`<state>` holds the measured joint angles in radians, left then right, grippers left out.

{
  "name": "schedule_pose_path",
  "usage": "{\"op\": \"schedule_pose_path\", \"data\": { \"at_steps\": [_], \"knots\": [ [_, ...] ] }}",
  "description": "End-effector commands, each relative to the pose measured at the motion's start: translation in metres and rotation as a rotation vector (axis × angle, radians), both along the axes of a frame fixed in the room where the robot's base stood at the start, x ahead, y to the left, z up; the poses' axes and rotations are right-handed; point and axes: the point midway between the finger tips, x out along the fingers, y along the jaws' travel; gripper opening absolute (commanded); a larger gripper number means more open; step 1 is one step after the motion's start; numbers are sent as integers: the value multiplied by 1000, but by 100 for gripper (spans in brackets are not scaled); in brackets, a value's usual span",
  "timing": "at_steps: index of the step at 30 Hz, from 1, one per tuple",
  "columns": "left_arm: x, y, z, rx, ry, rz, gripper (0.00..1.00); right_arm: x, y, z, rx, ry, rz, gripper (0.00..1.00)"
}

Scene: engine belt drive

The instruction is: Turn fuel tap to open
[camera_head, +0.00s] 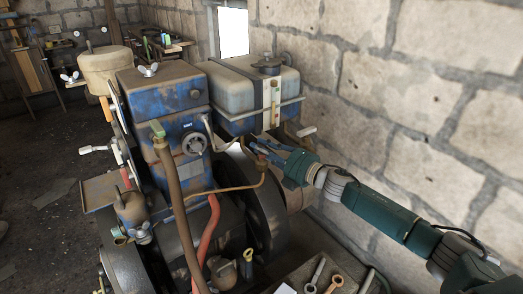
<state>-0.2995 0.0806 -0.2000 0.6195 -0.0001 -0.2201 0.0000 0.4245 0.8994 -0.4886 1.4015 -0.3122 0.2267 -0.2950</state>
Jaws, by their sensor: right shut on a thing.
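My left gripper is not in view.
A dark flywheel (262,205) lies below my gripper. A red hose (208,235) runs down in front. The stone wall (420,90) bounds the right side. Wrenches (315,275) lie at bottom right.

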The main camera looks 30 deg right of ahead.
Motion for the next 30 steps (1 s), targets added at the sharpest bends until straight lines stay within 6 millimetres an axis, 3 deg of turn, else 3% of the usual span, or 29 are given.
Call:
{"op": "schedule_pose_path", "data": {
  "at_steps": [9,15,30],
  "knots": [
    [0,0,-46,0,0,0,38,2,-1,-7,1,-2,249,0],
    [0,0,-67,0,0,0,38,1,0,-6,1,-1,355,0],
    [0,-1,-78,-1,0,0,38,0,2,-2,1,2,437,0]
  ]
}}
